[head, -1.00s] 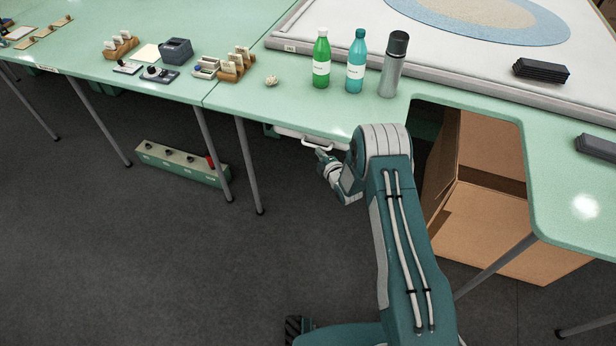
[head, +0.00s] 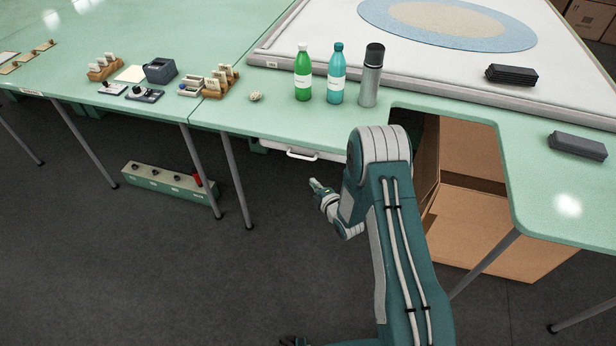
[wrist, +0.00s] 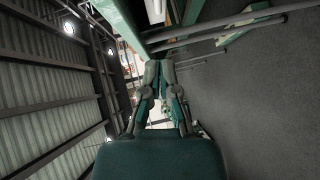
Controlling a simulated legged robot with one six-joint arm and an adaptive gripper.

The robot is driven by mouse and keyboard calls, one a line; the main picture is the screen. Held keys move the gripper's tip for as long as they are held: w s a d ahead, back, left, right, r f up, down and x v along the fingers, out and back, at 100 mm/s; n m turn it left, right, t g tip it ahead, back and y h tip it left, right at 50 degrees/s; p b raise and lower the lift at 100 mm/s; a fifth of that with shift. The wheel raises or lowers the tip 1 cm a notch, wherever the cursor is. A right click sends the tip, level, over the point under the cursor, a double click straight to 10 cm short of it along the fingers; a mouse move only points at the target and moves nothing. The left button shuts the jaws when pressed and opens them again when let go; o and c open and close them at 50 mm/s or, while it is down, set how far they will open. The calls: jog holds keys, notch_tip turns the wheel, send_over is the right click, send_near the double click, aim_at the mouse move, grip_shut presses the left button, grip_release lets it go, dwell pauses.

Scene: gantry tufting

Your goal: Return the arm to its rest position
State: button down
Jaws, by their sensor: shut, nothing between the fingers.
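My gripper (head: 316,186) is in the head view, in front of and below the table's front edge, near the white drawer (head: 290,152) under the tabletop. A gap of floor shows between it and the drawer handle. In the wrist view my gripper (wrist: 160,66) has its fingers together with nothing between them. My arm bends from the lower right up and then down to the gripper, and it hides part of the table edge.
The green table (head: 225,112) bears a green bottle (head: 303,80), a teal bottle (head: 336,80) and a grey flask (head: 370,82) near its edge. A cardboard box (head: 470,225) stands beneath at the right. A green power strip (head: 165,185) and table legs are left. Floor in front is clear.

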jog(key=d+r+m+g+h, duration=0.1)
jog(key=d+r+m+h, duration=0.3)
jog(key=r, duration=1)
jog(key=s+d+r+m+g+h, duration=0.1)
jog(key=s+d+r+m, duration=0.15)
jog(key=r, duration=0.45)
jog(key=s+d+r+m+g+h, duration=0.1)
jog(key=s+r+m+g, duration=0.1)
jog(key=s+r+m, duration=0.35)
jog(key=s+r+m+g, duration=0.2)
jog(key=s+r+m, duration=0.2)
jog(key=s, duration=1)
jog(key=s+d+r+m+g, duration=0.1)
jog(key=s+r+m+g, duration=0.2)
jog(key=s, duration=1.2)
notch_tip(320, 180, up, 3)
jog(key=shift+d+r+m+h, duration=0.2)
jog(key=shift+m+h, duration=0.2)
jog(key=shift+m, duration=0.8)
